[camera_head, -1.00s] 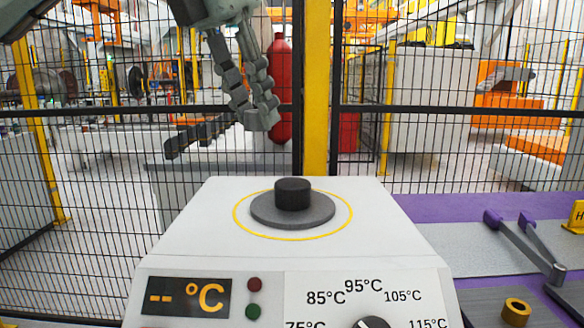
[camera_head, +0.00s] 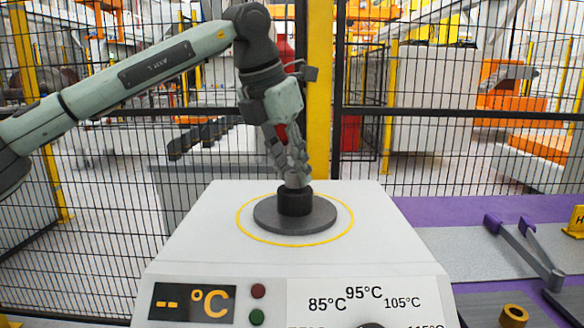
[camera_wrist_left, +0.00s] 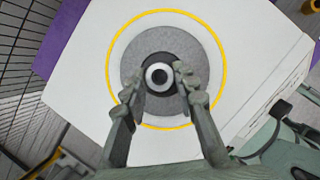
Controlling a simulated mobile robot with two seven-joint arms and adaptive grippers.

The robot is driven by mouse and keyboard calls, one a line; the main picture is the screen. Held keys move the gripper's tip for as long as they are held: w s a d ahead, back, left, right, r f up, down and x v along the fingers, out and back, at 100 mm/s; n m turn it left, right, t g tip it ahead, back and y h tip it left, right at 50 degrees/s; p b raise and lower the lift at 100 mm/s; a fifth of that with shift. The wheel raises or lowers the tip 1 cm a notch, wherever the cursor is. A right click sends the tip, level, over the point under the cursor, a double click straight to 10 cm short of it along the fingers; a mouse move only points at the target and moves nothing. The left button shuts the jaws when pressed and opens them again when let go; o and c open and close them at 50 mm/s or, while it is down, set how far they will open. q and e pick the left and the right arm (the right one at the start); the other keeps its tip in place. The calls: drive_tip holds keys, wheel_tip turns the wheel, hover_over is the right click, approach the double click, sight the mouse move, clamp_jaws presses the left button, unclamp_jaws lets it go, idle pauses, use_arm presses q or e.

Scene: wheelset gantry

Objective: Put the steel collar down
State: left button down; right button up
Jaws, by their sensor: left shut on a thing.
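The steel collar (camera_head: 297,181) is a small light grey ring. It sits between the fingertips of my left gripper (camera_head: 296,171), which is shut on it. In the head view it is right at the top of the black post (camera_head: 295,203) on the round grey plate (camera_head: 267,216); I cannot tell whether it touches the post. In the left wrist view the collar (camera_wrist_left: 150,76) shows end-on with a dark hole, over the middle of the dark post. The plate stands inside a yellow circle on the white heater box (camera_head: 205,225). My right gripper is not in view.
The heater's display (camera_head: 192,302) and temperature dial marks face the front. To the right, a purple-edged bench (camera_head: 470,211) holds a two-armed tool (camera_head: 535,254) and a brass ring (camera_head: 513,315). A wire fence with a yellow post (camera_head: 318,90) stands behind.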

use_arm(q)
drive_tip(key=shift+f, duration=0.3)
drive_tip(key=c, duration=1.2)
unclamp_jaws()
drive_tip(key=shift+r, duration=0.1)
drive_tip(key=v, duration=1.2)
drive_tip(key=shift+s, duration=0.1)
